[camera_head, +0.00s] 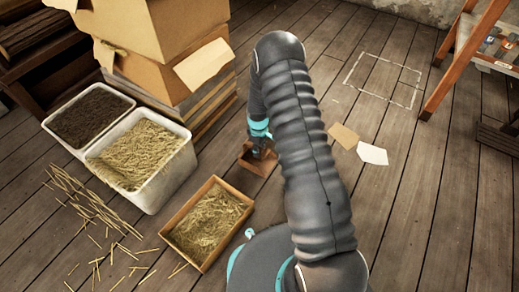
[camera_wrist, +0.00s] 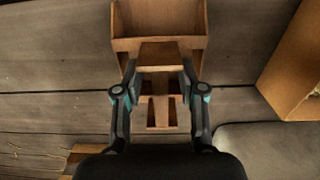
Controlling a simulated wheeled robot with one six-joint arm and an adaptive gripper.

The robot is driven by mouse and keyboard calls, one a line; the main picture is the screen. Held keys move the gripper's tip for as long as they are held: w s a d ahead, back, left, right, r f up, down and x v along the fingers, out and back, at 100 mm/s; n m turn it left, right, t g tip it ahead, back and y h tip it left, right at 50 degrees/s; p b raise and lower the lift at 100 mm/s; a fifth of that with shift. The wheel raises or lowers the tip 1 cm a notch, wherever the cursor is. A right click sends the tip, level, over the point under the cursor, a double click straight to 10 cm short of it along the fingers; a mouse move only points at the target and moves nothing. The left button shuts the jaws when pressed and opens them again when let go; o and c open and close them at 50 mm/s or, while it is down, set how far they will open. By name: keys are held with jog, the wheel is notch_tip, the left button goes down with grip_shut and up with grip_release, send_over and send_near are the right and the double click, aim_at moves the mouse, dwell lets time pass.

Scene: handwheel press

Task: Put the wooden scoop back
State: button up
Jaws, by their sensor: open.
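A brown wooden scoop (camera_wrist: 160,17) with a box-like, walled body is at the top centre of the wrist view. A narrower wooden part (camera_wrist: 158,54) extends from it down between my fingers, with slatted wooden pieces below it. I cannot tell which of these pieces belong to the scoop and which to a holder. My gripper (camera_wrist: 159,78) is open, with one finger on each side of the narrower part. Whether the fingers touch it is unclear. In the head view the wooden piece (camera_head: 258,164) is on or near the floor under my gripper, partly hidden by my arm.
A wooden box of straw (camera_head: 211,222) stands left of my base, also in the wrist view (camera_wrist: 291,62). White bins of straw (camera_head: 140,152) and dark matter (camera_head: 92,115) stand by stacked cardboard boxes (camera_head: 160,25). Loose stalks lie left. Floor at right is mostly clear, with two paper pieces (camera_head: 343,136).

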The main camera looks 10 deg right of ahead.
notch_tip(320, 180, up, 26)
jog(key=s+m+t+p, duration=0.1)
jog(key=s+m+p, duration=0.1)
jog(key=s+r+m+t, duration=0.2)
jog(key=s+r, duration=0.6)
jog(key=r, duration=0.6)
jog(key=s+r+m+t, duration=0.1)
jog(key=s+r, duration=0.4)
jog(key=s, duration=0.6)
jog(key=s+r+m+t, duration=0.1)
jog(key=s+r+m, duration=0.3)
jog(key=s, duration=0.7)
jog(key=shift+s+a+r+t, duration=0.35)
jog(key=shift+s+r+t, duration=0.05)
jog(key=shift+r, duration=0.25)
